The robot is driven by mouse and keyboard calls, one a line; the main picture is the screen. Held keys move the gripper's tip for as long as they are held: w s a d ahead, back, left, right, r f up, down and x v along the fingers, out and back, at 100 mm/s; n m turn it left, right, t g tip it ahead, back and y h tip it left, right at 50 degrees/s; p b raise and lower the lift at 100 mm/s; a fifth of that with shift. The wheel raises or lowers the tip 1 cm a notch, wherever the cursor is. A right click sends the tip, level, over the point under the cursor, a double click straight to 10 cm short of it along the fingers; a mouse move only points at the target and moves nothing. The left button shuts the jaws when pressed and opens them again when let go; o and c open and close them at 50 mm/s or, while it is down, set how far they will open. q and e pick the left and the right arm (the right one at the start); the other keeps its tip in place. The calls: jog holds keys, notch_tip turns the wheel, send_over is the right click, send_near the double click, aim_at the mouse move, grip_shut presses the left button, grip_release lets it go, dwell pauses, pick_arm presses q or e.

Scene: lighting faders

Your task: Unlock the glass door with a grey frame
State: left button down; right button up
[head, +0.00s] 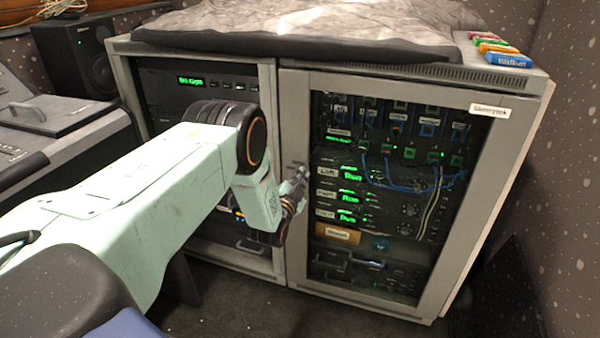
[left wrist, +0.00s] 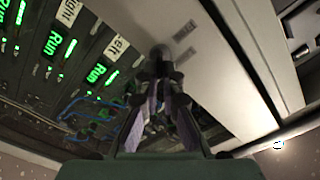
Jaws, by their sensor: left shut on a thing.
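The glass door with a grey frame (head: 297,238) closes the front of the right-hand cabinet and looks shut. Its frame also shows in the left wrist view (left wrist: 218,88). My left gripper (head: 302,176) is at the left upright of this frame, about mid-height. In the left wrist view my left gripper (left wrist: 162,92) is shut on a small dark lock piece (left wrist: 159,58) at the frame. The fingers hide much of this piece, so I cannot tell whether it is a key or a knob, or how it is turned. My right gripper is in neither view.
Behind the glass are rack units with green displays (head: 350,174) and blue cables (head: 400,187). A second cabinet (head: 190,75) stands at the left. Colored boxes (head: 508,60) lie on top. A console (head: 50,120) and a speaker (head: 76,58) stand further left. Dark floor lies in front.

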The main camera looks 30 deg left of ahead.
pick_arm(q)
jog(key=shift+d+f+m+p, duration=0.15)
jog(key=shift+m+p, duration=0.2)
jog(key=shift+m, duration=1.2)
jog(key=shift+a+f+m+p, duration=0.1)
jog(key=shift+m+p, duration=0.2)
jog(key=shift+m, duration=1.2)
jog(key=shift+d+f+m+p, duration=0.15)
jog(key=shift+m+p, duration=0.2)
jog(key=shift+m, duration=1.2)
jog(key=c, duration=1.5)
grip_release()
jog(key=v, duration=1.2)
